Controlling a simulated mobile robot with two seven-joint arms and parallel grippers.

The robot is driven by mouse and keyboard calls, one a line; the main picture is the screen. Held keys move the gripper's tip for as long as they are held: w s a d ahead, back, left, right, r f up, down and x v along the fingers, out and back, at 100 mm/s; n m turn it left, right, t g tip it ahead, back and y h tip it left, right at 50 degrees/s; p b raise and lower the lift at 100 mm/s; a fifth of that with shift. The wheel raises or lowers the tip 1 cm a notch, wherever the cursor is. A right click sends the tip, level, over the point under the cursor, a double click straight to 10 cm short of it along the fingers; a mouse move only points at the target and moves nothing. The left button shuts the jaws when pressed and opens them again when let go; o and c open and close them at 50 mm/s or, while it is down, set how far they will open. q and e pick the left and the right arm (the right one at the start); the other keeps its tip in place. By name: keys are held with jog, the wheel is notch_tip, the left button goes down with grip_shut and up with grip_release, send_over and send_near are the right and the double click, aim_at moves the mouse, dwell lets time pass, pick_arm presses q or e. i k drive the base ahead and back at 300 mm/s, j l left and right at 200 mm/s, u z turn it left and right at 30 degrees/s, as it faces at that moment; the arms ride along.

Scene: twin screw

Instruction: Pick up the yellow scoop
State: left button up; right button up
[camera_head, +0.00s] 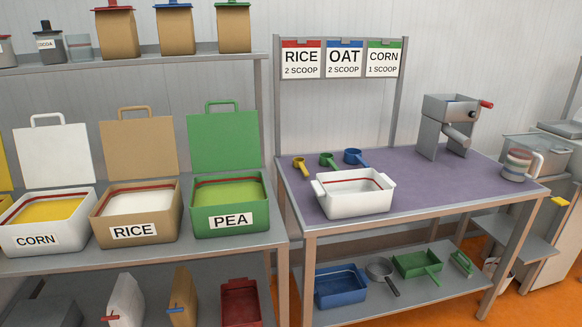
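The yellow scoop (299,167) lies on the purple top of the work table (430,184), near its left back edge. A green scoop (328,160) and a larger blue scoop (352,157) lie in a row to its right. A white bin (355,194) with a red line inside stands just in front of the scoops. Neither of my grippers shows in the head view.
Open bins labelled CORN (40,238), RICE (136,230) and PEA (230,221) stand on the left shelf. A sign frame (342,59) rises behind. The table's middle is clear.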

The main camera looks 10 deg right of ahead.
aim_at(302, 169)
jog(key=u, duration=1.4)
jog(key=z, duration=2.2)
jog(key=i+l, duration=0.35)
jog(key=l, duration=0.15)
jog(key=i+l+u, duration=0.15)
jog(key=i+l, duration=0.2)
jog(key=l, duration=0.15)
